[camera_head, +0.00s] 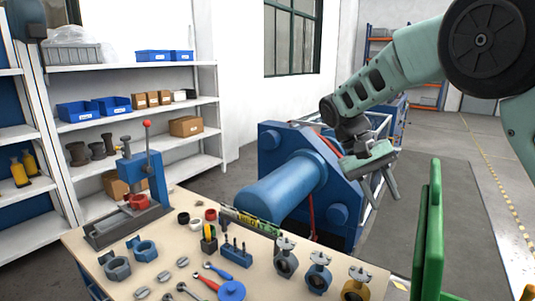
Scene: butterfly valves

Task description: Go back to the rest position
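My arm reaches in from the upper right, and my gripper (382,196) hangs in the air in front of the blue machine (287,185). Its two fingers point down and stand apart, with nothing visible between them. The gripper is above and beyond the right end of the workbench (150,279) in the picture, clear of the things on it. Three butterfly valves stand along the right side of the bench: a grey one (286,262), a blue-ringed one (319,275) and a brass-coloured one (355,287).
A press (147,180) with a red-knobbed lever stands on the bench's left, near clamps, tools and small rings. Shelves (130,108) with bins line the back wall. A green upright part (432,235) stands at right. Open floor (465,190) lies beyond it.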

